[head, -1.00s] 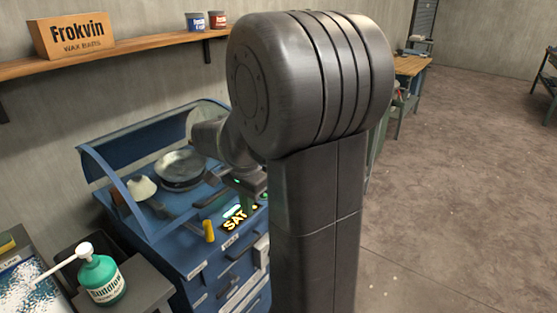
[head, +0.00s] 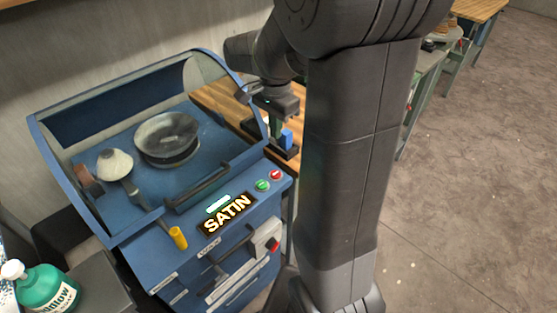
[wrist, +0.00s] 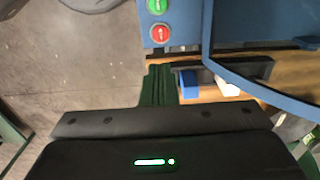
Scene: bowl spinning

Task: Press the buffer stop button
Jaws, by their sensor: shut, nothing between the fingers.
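The blue buffing machine (head: 140,250) stands at left in the head view. Its front panel has a red button (head: 275,174) at the right end, beside a green button (head: 262,185). In the wrist view the red button (wrist: 161,35) and the green button (wrist: 157,6) show near the top. A bowl (head: 167,138) sits under the hood. My gripper (wrist: 160,68) is shut and empty, its fingertips apart from the red button in the picture. In the head view my gripper (head: 275,122) is behind the panel's right end, over the wooden bench; its fingertips are hard to make out.
A lit SATIN display (head: 227,213) and a yellow lever (head: 178,237) are on the panel. A white box with a red knob (head: 272,243) is on the machine's front. A dark tray with blue and white blocks (wrist: 190,84) lies near my fingers. The hood edge (wrist: 208,45) is close.

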